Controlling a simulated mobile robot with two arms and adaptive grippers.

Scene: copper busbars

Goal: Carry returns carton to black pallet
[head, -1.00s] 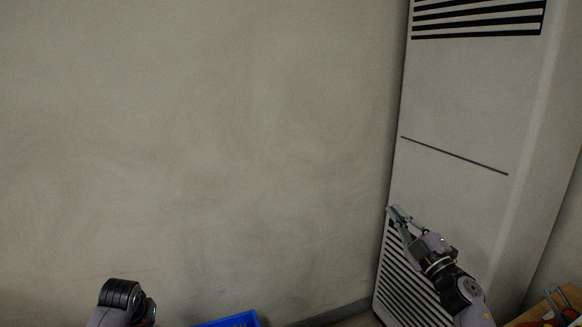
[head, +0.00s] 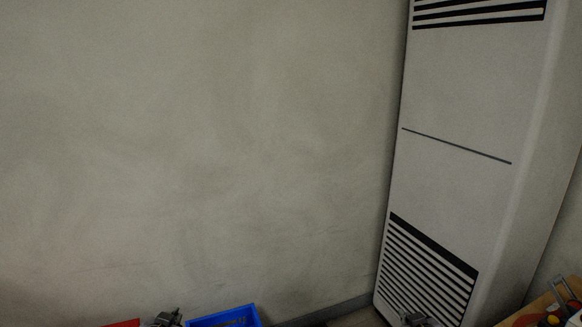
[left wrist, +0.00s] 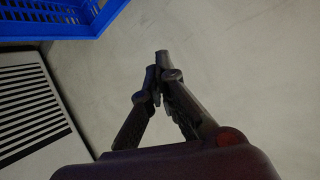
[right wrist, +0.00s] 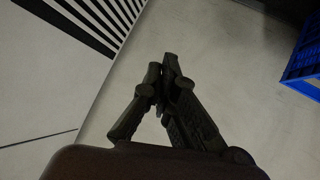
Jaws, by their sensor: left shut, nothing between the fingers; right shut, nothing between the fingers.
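No returns carton and no black pallet can be made out in any view. My left gripper (head: 167,318) shows only at the bottom edge of the head view, beside a blue crate. In the left wrist view its fingers (left wrist: 158,72) are shut with nothing between them. My right gripper (head: 416,319) shows at the bottom edge of the head view, in front of a white cabinet. In the right wrist view its fingers (right wrist: 162,75) are shut and empty.
The blue crate (head: 226,317) and a red object (head: 122,323) are cut off by the bottom edge. The tall white vented cabinet (head: 455,180) stands at the right against a bare wall (head: 200,150). A wooden surface (head: 535,308) with small items is at the lower right.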

